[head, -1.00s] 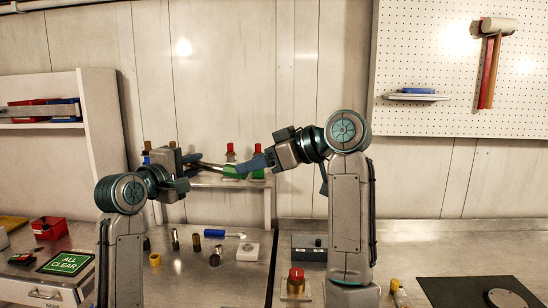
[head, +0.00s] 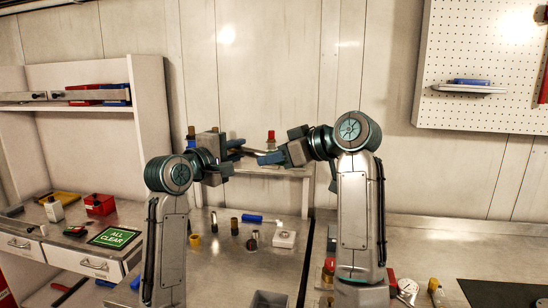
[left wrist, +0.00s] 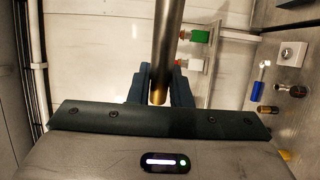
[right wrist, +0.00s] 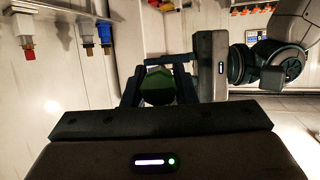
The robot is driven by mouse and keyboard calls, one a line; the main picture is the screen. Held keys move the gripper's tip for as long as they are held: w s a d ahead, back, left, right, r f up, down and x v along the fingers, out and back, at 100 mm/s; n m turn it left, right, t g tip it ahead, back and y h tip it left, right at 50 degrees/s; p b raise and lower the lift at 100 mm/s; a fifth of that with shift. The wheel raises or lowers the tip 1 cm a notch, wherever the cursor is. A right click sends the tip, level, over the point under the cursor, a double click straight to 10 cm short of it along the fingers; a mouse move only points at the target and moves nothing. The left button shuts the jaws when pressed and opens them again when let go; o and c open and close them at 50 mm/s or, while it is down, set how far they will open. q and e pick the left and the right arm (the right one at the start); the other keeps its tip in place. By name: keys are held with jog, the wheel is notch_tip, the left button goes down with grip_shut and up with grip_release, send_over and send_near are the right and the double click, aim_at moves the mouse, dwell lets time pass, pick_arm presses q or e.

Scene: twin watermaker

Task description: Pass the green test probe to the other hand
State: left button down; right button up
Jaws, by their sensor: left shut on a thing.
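The test probe has a metal shaft with a brass-coloured end (left wrist: 158,97) and a green end (right wrist: 158,88). My left gripper (head: 232,150) is shut on the shaft near the brass end, as the left wrist view shows. My right gripper (head: 268,158) faces it from the right, its fingers on both sides of the green end. The green part fills most of the gap between them in the right wrist view; whether they press on it cannot be told. Most of the probe is hidden behind the grippers in the head view.
Below, the bench holds a blue cylinder (head: 252,218), a yellow ring (head: 195,240), a white block (head: 284,239) and a grey bin (head: 268,300). The air around both grippers looks mostly clear.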

pick_arm(q)
jog(key=c, duration=1.3)
grip_release()
jog(key=shift+o, duration=0.2)
